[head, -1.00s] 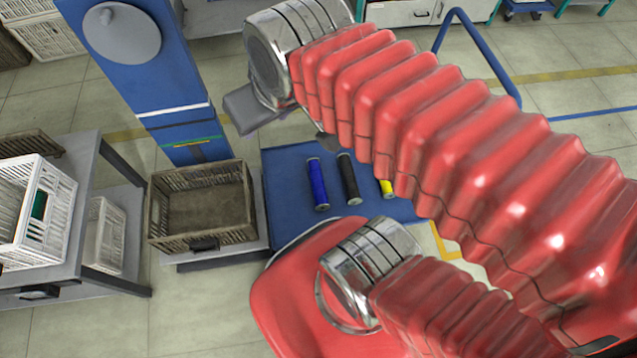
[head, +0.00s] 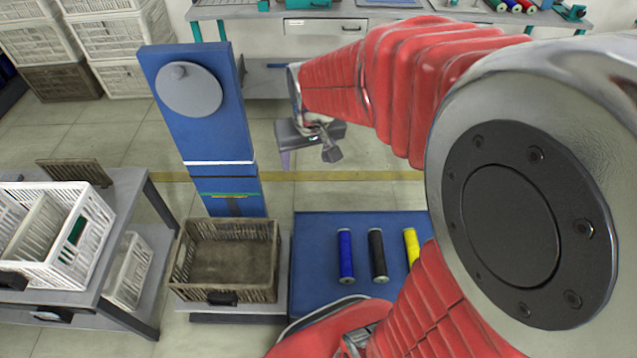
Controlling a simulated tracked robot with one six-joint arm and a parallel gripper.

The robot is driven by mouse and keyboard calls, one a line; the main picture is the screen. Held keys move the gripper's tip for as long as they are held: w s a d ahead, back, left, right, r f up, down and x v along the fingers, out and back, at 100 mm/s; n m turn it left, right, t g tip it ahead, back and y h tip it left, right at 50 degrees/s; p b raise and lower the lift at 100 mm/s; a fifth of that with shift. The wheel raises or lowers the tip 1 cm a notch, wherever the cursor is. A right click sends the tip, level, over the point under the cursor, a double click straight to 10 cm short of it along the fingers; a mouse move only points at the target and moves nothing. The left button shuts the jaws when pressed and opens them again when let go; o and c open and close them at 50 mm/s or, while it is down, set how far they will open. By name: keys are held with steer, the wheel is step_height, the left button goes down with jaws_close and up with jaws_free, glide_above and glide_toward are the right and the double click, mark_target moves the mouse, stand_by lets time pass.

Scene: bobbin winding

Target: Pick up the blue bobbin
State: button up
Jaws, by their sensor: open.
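The blue bobbin (head: 345,256) stands or lies on the blue mat-like surface (head: 312,284), leftmost of three; I cannot tell which from this angle. A black bobbin (head: 377,256) is to its right, and a yellow bobbin (head: 412,246) is further right, partly hidden by my red arm. My gripper (head: 308,158) is up and beyond the bobbins in the picture, apart from them. Its jaws are open and nothing shows between them.
A brown crate (head: 222,298) is left of the blue surface. Behind it rises a blue post with a grey disc (head: 190,90). A grey table (head: 120,205) with white crates stands at left. A workbench (head: 390,18) runs along the back.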

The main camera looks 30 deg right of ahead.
steer(key=w+d+f+m+g, duration=0.1)
steer(key=w+d+f, duration=0.2)
steer(key=f, duration=0.3)
steer(key=w+d+f, duration=0.3)
steer(key=f, duration=0.2)
steer(key=m+g, duration=0.2)
steer(key=g, duration=0.1)
glide_above(346, 254)
step_height(346, 254, down, 39)
steer(key=shift+f+y, duration=0.1)
steer(key=shift+y, duration=0.2)
steer(key=shift+f, duration=0.1)
step_height(346, 254, down, 8)
steer(key=shift+r, duration=0.1)
steer(key=shift+f, duration=0.3)
